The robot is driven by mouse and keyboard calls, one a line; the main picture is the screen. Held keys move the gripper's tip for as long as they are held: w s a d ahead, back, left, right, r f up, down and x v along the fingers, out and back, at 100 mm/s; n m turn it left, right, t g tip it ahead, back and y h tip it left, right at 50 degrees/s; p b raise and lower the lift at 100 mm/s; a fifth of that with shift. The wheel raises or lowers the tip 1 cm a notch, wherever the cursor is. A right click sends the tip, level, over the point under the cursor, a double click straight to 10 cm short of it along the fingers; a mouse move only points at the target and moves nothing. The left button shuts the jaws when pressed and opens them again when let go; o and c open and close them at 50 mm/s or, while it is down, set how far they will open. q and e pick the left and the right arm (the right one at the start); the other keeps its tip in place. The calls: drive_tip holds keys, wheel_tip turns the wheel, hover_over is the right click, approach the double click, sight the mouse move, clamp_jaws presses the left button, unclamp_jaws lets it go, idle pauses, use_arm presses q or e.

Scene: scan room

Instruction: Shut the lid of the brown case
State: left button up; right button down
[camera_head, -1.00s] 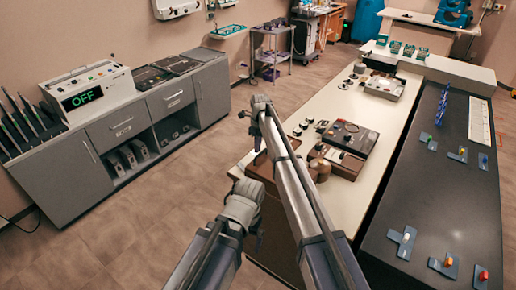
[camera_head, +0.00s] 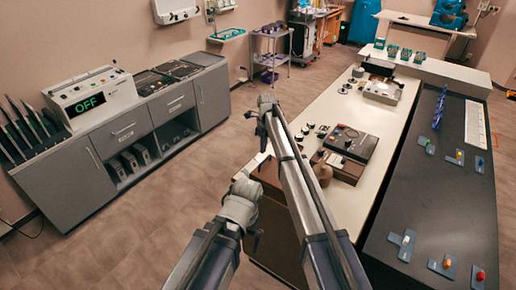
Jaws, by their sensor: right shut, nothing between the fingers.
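A brown case (camera_head: 346,171) sits on the white-topped table, just right of my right forearm, which hides part of it. Dark panels with small round parts show on and behind it. I cannot tell the lid's angle. My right gripper (camera_head: 261,131) is shut and empty at the far end of its arm, over the table's left edge. It is to the left of the case and apart from it. My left gripper (camera_head: 258,240) is low in front, a dark tip beside the wrist; its fingers are too hidden to read.
The white tabletop (camera_head: 318,108) carries small round parts and a pale device (camera_head: 382,90) farther back. A dark counter (camera_head: 440,205) with coloured pieces runs along the right. A grey cabinet (camera_head: 120,130) stands at the left wall. The floor (camera_head: 150,215) between is clear.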

use_arm(q)
wheel_tip(320, 180, up, 8)
drive_tip(key=p, duration=0.6)
drive_tip(key=shift+d+p, duration=0.15)
drive_tip(key=shift+p, duration=0.25)
use_arm(e)
drive_tip(key=w+a+r, duration=0.3)
drive_tip(key=a+r, duration=0.1)
drive_tip(key=r, duration=0.4)
drive_tip(key=shift+a, duration=0.3)
drive_tip(key=s+d+n, duration=0.7)
drive_tip(key=s+n, duration=0.1)
drive_tip(key=s, duration=0.5)
drive_tip(key=s+d+n, duration=0.7)
drive_tip(key=s+n, duration=0.1)
drive_tip(key=s, duration=0.5)
drive_tip(key=s+d+n, duration=0.7)
drive_tip(key=s+n, duration=0.1)
drive_tip(key=s, duration=0.6)
use_arm(q)
wheel_tip(320, 180, down, 10)
drive_tip(key=b, duration=0.9)
drive_tip(key=shift+r, duration=0.25)
use_arm(e)
drive_tip(key=s+a+f+n+h, duration=0.1)
drive_tip(key=s+a+f+n, duration=0.3)
drive_tip(key=a+f, duration=0.5)
drive_tip(key=shift+s+a+f+n+g+h, duration=0.2)
drive_tip(key=shift+s+a+n+g+h, duration=0.2)
drive_tip(key=shift+s+a, duration=0.55)
